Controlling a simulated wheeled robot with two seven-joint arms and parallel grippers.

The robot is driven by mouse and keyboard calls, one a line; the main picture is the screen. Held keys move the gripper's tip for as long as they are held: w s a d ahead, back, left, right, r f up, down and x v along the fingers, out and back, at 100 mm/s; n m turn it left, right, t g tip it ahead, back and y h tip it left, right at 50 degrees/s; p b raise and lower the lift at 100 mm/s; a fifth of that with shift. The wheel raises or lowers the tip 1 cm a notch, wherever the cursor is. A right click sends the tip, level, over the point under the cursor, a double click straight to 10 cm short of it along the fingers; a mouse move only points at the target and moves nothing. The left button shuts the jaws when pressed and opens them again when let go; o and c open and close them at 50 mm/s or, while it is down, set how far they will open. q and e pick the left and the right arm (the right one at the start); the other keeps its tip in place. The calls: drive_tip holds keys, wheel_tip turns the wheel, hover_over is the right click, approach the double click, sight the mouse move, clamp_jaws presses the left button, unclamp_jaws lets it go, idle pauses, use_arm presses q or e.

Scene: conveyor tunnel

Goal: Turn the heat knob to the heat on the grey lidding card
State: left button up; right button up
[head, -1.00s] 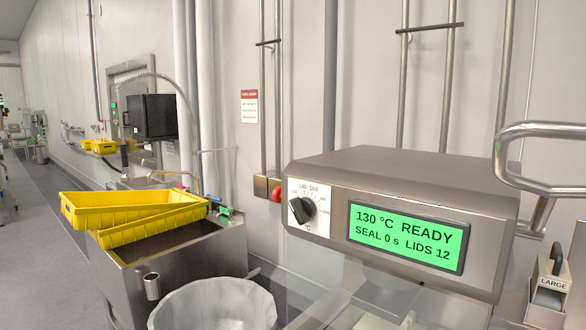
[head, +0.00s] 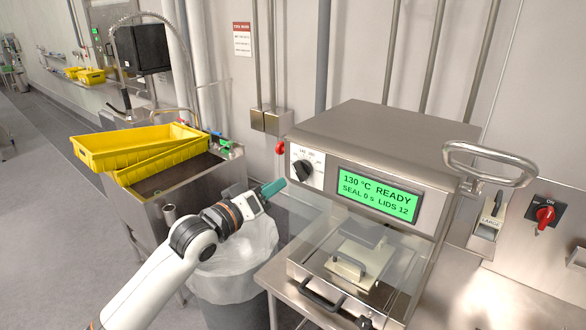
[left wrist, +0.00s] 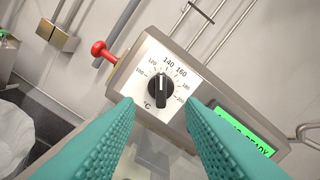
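The heat knob (head: 302,169) is a black dial on a white plate at the front left of the steel sealing machine (head: 385,145). It also shows in the left wrist view (left wrist: 158,91), with a temperature scale around it. The green display (head: 377,194) reads 130 °C READY, SEAL 0 s, LIDS 12. My left gripper (head: 272,188) is just left of and below the knob, not touching it. In the left wrist view its two teal fingers (left wrist: 160,125) stand apart with nothing between them. I see no grey lidding card, and my right gripper is out of view.
A red button (head: 280,148) sticks out left of the knob plate. A steel loop handle (head: 490,163) juts out at the machine's right. A lined bin (head: 235,255) stands below my left arm. Yellow crates (head: 140,148) rest on the sink at left. A red rotary switch (head: 545,215) is at far right.

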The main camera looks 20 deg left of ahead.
sight(296, 172)
use_arm(q)
drive_tip(key=p+x, duration=0.1)
drive_tip(key=x, duration=0.5)
drive_tip(key=shift+w+d+r+p, duration=0.1)
drive_tip(key=shift+w+r+p, duration=0.1)
drive_tip(key=shift+p, duration=0.1)
drive_tip(key=shift+w+d+f, duration=0.15)
drive_tip(key=shift+w+d, duration=0.1)
drive_tip(key=shift+w, duration=0.45)
